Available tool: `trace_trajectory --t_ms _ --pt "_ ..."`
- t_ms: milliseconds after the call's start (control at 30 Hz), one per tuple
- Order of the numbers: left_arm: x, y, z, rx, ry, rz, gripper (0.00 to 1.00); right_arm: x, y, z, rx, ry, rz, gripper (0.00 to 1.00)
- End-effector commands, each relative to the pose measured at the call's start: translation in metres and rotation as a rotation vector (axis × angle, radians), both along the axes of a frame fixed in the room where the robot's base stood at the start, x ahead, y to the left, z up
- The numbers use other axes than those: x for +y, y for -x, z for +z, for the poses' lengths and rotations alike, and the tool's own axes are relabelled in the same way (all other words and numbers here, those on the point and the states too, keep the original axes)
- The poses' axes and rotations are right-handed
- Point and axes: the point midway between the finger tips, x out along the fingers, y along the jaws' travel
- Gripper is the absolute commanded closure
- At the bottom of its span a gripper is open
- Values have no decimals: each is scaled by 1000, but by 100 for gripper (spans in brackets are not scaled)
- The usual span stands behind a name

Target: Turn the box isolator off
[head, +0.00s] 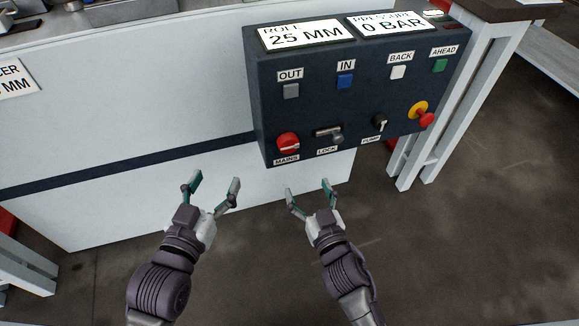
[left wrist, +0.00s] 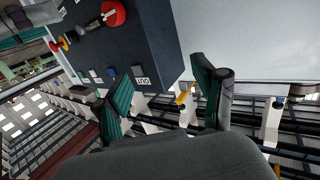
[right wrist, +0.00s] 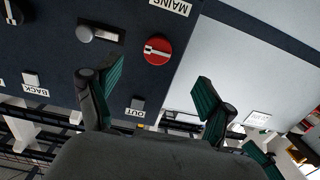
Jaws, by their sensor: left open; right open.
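The dark control box (head: 330,100) is on the front of the white machine. At its lower left is the red rotary switch labelled MAINS (head: 288,142), with a white bar across its face. It also shows in the right wrist view (right wrist: 157,49), above and between my fingers, and a red knob (left wrist: 113,13) shows at the top of the left wrist view. My left gripper (head: 212,184) is open and empty, below and left of the box. My right gripper (head: 307,188) is open and empty, just below the box. Neither touches the switch.
The LOCK lever (head: 329,134), the PUMP switch (head: 380,122) and a red emergency button on yellow (head: 425,119) sit along the lower row. OUT (head: 291,91), IN, BACK and AHEAD buttons are above. A bench leg (head: 420,150) stands at right. The floor below is clear.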

Motion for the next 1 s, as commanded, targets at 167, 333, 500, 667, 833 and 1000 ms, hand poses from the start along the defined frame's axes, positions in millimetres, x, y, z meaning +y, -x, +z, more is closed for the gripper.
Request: trace_trajectory --t_ms 167,333,500,667,833,1000 --pt "0 6 20 -59 15 -2 30 3 -5 15 -49 -18 3 18" --pt "-1 5 33 -127 32 -6 30 10 -26 17 -50 -16 4 18" --pt "-5 6 54 -259 67 -13 30 22 -61 15 -49 -15 3 18" --pt "-7 11 79 -407 107 -22 30 32 -93 14 -48 -15 3 18" --pt "-8 20 102 -546 146 -29 30 40 -118 15 -46 -17 3 18" --pt "-7 27 114 -622 167 -32 30 44 -130 14 -43 -16 2 18"
